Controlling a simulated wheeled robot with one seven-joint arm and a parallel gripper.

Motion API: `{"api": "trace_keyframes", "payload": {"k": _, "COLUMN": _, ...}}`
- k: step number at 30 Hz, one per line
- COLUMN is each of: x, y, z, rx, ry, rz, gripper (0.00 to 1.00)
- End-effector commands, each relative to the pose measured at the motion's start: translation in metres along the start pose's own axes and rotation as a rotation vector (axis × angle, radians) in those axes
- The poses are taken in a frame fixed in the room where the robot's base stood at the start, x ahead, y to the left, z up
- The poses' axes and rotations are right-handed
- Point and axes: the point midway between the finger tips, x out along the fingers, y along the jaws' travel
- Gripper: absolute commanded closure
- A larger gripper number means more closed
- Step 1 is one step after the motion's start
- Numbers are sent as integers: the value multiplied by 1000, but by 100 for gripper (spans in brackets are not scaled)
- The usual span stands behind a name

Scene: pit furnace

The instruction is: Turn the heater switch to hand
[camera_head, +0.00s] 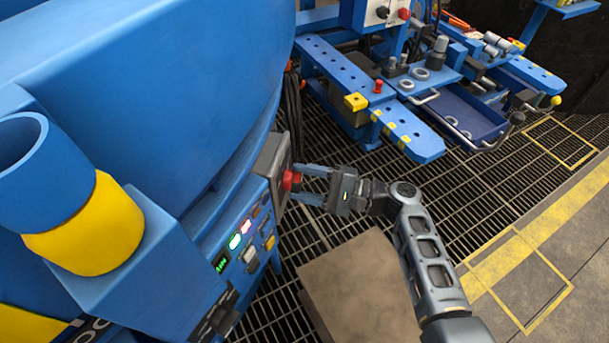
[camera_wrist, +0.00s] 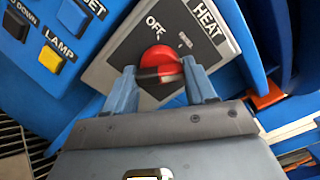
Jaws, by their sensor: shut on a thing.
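The heater switch is a red rotary knob (camera_wrist: 160,64) on a grey plate (camera_wrist: 112,70) labelled HEAT. OFF is printed on the plate beside the knob; a second, smaller label is too blurred to read. The knob also shows in the head view (camera_head: 290,180), on the side of the blue furnace. My gripper (camera_wrist: 163,84) has its two blue fingers on either side of the knob and is shut on it. In the head view my gripper (camera_head: 305,184) reaches the knob from the right. The fingers hide part of the knob's sides, and its exact pointer direction is hard to tell.
A yellow LAMP button (camera_wrist: 50,59) and other buttons sit on the panel left of the switch plate. In the head view, lit indicators (camera_head: 235,241) are below the switch. A brown box (camera_head: 365,285) stands below my arm. A blue workbench (camera_head: 350,75) stands behind.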

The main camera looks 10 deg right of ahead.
Motion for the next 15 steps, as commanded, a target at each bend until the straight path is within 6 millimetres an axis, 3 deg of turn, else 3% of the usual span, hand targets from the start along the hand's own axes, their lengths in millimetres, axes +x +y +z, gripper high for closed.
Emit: {"api": "trace_keyframes", "payload": {"k": 15, "x": -1, "y": 0, "z": -1, "rx": 280, "ry": 3, "rz": -1, "gripper": 75}}
